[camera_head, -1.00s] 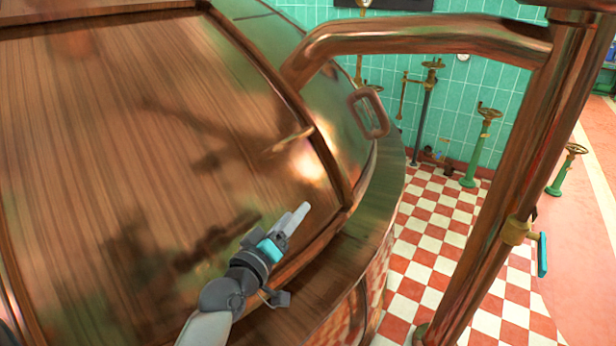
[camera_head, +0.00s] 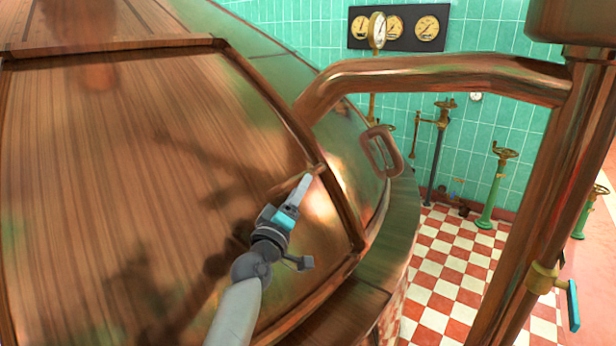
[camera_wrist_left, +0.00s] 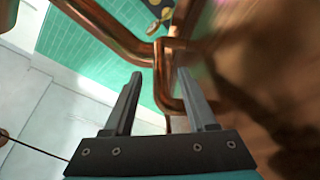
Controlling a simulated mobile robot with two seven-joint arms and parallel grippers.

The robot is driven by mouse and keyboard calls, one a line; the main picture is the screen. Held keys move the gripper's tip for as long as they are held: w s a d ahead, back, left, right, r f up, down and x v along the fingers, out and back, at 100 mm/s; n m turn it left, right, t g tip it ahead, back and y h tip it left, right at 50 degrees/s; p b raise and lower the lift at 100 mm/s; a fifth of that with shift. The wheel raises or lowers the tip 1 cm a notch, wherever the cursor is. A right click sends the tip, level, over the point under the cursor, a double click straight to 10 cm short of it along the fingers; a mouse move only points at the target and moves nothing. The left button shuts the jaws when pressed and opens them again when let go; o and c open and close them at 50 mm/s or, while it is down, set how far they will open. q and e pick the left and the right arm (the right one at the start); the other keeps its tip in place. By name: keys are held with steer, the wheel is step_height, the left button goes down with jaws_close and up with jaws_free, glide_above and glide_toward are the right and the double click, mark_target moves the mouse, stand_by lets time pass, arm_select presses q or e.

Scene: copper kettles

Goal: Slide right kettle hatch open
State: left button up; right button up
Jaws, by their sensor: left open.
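The kettle hatch (camera_head: 110,170) is a large, shiny copper panel with a raised frame, filling the left of the head view. It looks closed. My left gripper (camera_head: 305,182) is open and empty, over the hatch's lower right part near the right frame bar. A short copper bar by the hatch edge is partly hidden behind its fingertips. A copper loop handle (camera_head: 383,152) is on the dome right of the hatch. In the left wrist view a copper loop (camera_wrist_left: 160,80) shows between and beyond the open fingers (camera_wrist_left: 162,84). I cannot tell whether they touch it. My right gripper is not in view.
A thick copper pipe (camera_head: 440,78) arches over the dome to an upright pipe with a teal-handled valve (camera_head: 572,305) on the right. The kettle rim (camera_head: 395,240) curves below. Gauges (camera_head: 427,28) hang on the green tiled wall.

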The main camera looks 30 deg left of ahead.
arm_select(q)
steer(key=shift+b+x, duration=0.5)
steer(key=shift+x, duration=2.6)
steer(key=shift+c, duration=0.3)
jaws_close()
